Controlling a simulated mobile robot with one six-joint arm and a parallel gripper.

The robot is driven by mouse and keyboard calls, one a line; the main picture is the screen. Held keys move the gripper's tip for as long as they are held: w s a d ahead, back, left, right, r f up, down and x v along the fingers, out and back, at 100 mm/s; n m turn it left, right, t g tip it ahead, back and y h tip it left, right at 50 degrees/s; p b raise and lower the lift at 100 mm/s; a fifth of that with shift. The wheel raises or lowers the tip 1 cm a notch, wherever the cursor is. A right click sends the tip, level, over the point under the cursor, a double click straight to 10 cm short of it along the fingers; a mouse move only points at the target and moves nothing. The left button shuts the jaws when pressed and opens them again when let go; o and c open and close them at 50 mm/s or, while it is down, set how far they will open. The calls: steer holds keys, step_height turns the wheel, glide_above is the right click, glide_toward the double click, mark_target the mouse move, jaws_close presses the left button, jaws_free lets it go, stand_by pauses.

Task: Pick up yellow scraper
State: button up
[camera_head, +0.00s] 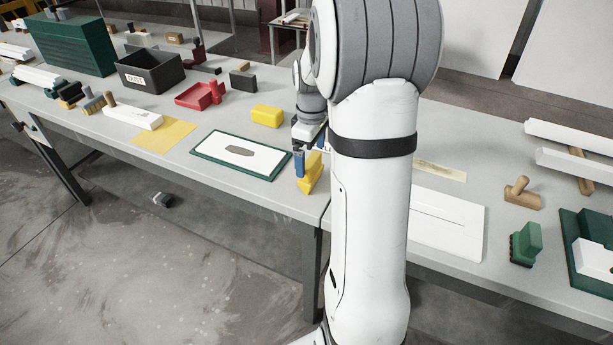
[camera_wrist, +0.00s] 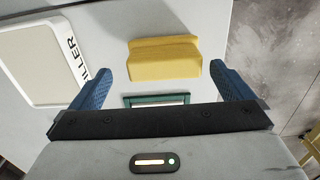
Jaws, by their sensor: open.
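The yellow scraper (camera_head: 311,179) is a wedge-like yellow piece near the front edge of the table, right of the green-framed board (camera_head: 209,168). In the wrist view the scraper (camera_wrist: 164,59) lies across the space ahead of my gripper, between the lines of the two fingers. My gripper (camera_head: 309,156) is low over the scraper, its blue fingers spread apart; they also show in the wrist view (camera_wrist: 161,74). Nothing is held. In the head view the fingers and my arm hide part of the scraper; contact cannot be told.
A yellow block (camera_head: 267,115) stands behind the green-framed board. A red tray (camera_head: 201,96) and a dark bin (camera_head: 150,75) are farther back left. A white plate with lettering (camera_wrist: 38,62) lies left in the wrist view. The table edge and floor (camera_wrist: 270,60) are close on the right there.

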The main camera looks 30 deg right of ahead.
steer(key=f, duration=0.5)
steer(key=shift+s+a+f, duration=0.2)
steer(key=shift+a+f, duration=0.05)
steer(key=c, duration=1)
steer(key=shift+o, duration=0.2)
steer(key=shift+r, duration=0.1)
step_height(320, 180, up, 10)
steer(key=shift+f, duration=0.1)
steer(key=o, duration=0.5)
steer(key=c, duration=0.4)
